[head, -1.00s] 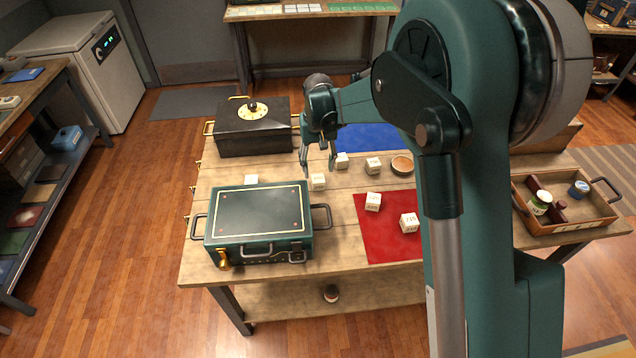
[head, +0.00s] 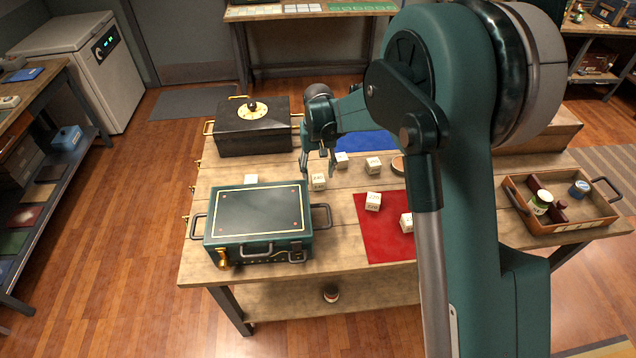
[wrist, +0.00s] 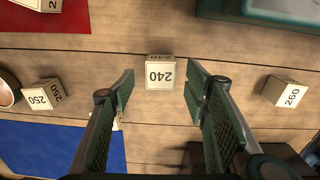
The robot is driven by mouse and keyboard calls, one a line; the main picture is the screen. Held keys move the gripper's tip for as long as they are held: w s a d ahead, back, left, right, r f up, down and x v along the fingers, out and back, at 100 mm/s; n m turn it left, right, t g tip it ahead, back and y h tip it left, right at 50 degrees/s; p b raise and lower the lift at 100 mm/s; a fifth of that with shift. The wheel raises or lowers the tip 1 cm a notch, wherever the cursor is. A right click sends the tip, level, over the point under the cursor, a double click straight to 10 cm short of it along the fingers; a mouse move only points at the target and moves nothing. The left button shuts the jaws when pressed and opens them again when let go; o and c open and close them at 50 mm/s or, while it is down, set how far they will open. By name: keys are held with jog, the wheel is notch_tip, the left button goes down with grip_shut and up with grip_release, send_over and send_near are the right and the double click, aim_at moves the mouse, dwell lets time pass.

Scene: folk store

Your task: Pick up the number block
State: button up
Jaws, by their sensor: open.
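Several white number blocks lie on the wooden table. In the wrist view a block marked 240 (wrist: 160,73) sits between and just beyond the fingertips of my gripper (wrist: 160,85), which is open and empty. In the head view this block (head: 318,181) stands below my gripper (head: 318,165), right of the green case. A block marked 250 (wrist: 42,95) lies at the left of the wrist view, and one marked 260 (wrist: 287,91) at the right. Two more blocks (head: 373,201) (head: 406,222) are on the red mat.
The green case (head: 260,215) stands at the table's front left, the black box (head: 252,135) behind it. A red mat (head: 385,240) and blue mat (head: 368,142) lie to the right. A wooden tray (head: 560,226) with jars is at far right.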

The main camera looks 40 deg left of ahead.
aim_at(318, 178)
jog(key=shift+f+b, duration=0.3)
jog(key=shift+f, duration=1.95)
jog(key=c, duration=1)
